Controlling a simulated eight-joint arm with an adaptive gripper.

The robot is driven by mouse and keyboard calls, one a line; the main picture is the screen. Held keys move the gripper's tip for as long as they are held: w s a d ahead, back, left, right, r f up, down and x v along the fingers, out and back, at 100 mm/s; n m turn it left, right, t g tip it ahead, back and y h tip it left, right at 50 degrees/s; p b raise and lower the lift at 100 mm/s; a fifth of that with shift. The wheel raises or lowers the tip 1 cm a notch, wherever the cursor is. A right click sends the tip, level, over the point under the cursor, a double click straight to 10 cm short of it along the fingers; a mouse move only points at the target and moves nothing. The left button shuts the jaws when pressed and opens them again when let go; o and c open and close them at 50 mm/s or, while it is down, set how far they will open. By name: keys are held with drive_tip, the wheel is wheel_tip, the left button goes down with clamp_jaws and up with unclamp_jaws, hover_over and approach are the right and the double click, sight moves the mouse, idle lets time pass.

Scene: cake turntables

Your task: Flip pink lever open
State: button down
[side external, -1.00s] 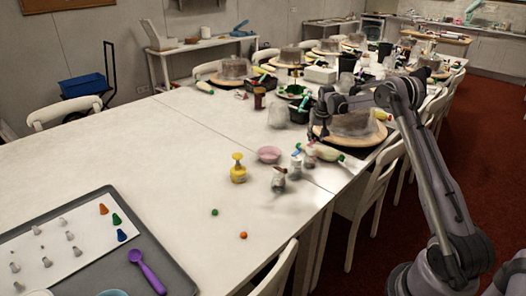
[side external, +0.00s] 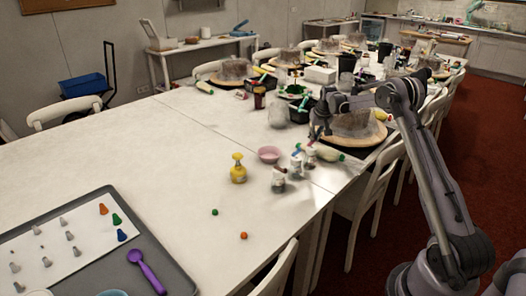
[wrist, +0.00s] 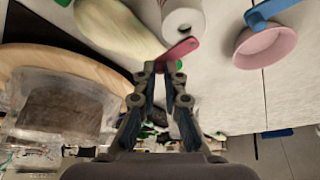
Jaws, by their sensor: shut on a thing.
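The pink lever (wrist: 184,46) lies at the tips of my gripper (wrist: 167,70) in the wrist view. The fingers are closed together on its near end. A white cylindrical bottle (wrist: 183,20) with a grey round centre sits right behind the lever. In the side view my gripper (side external: 318,134) hangs low, just above a small white bottle (side external: 310,158) beside the turntable (side external: 362,142). The lever is too small there to make out its angle clearly.
A blue lever (wrist: 268,12) and a pink bowl (wrist: 266,46) are to the right in the wrist view. A pale bottle (wrist: 115,28) lies at left, by the wooden turntable board (wrist: 68,58). A yellow bottle (side external: 238,170) stands left of the small bottles.

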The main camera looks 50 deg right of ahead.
drive_tip(key=c, duration=1.4)
unclamp_jaws()
drive_tip(key=v, duration=1.2)
drive_tip(key=shift+w, duration=0.1)
